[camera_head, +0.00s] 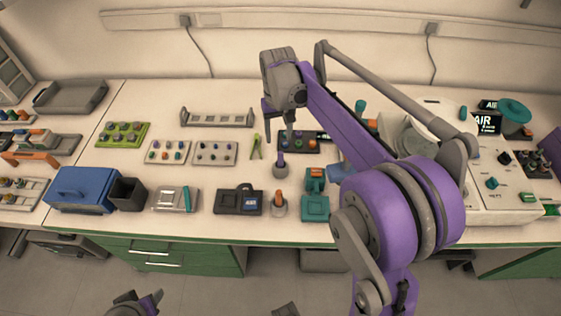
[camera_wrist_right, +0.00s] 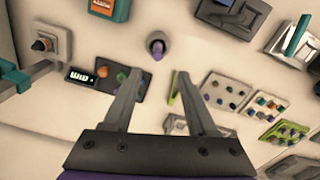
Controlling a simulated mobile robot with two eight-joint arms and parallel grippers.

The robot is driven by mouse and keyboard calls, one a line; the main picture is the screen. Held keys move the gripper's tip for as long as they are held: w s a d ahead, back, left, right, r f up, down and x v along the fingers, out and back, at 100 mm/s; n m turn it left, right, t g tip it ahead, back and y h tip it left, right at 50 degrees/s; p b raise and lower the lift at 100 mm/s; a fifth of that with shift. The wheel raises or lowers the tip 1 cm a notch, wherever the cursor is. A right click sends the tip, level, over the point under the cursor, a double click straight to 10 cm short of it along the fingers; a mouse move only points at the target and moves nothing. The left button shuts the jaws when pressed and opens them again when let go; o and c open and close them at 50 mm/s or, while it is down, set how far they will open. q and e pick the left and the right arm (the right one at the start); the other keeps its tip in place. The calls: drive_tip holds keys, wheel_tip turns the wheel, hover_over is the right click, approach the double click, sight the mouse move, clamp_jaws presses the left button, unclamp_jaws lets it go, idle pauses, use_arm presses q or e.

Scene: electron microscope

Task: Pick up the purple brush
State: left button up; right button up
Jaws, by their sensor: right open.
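The purple brush (camera_head: 280,158) stands upright in a small round grey holder (camera_head: 280,171) near the middle of the bench. In the right wrist view the brush (camera_wrist_right: 158,52) is seen nearly end-on, in the dark opening of its holder. My right gripper (camera_head: 279,133) points down above and slightly behind the brush. Its two fingers are apart, and it also shows in the right wrist view (camera_wrist_right: 157,82) with nothing between the fingers. The brush lies just beyond the fingertips there. A grey and purple part of my left arm shows at the bottom edge; its fingers do not show.
A dark block with coloured knobs (camera_head: 302,145) lies right beside the brush. An orange-tipped tool in a holder (camera_head: 279,205), a teal device (camera_head: 315,207) and a dark case (camera_head: 238,202) stand in front. Green tweezers (camera_head: 256,147) stand to the left. A long grey rack (camera_head: 217,119) lies behind.

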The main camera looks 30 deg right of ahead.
sight(281, 152)
wheel_tip(281, 152, down, 5)
drive_tip(key=shift+f, duration=0.2)
drive_tip(key=f, duration=0.5)
drive_tip(key=shift+s+d+f, duration=0.1)
drive_tip(key=shift+s+d, duration=0.1)
drive_tip(key=shift+s, duration=0.05)
clamp_jaws()
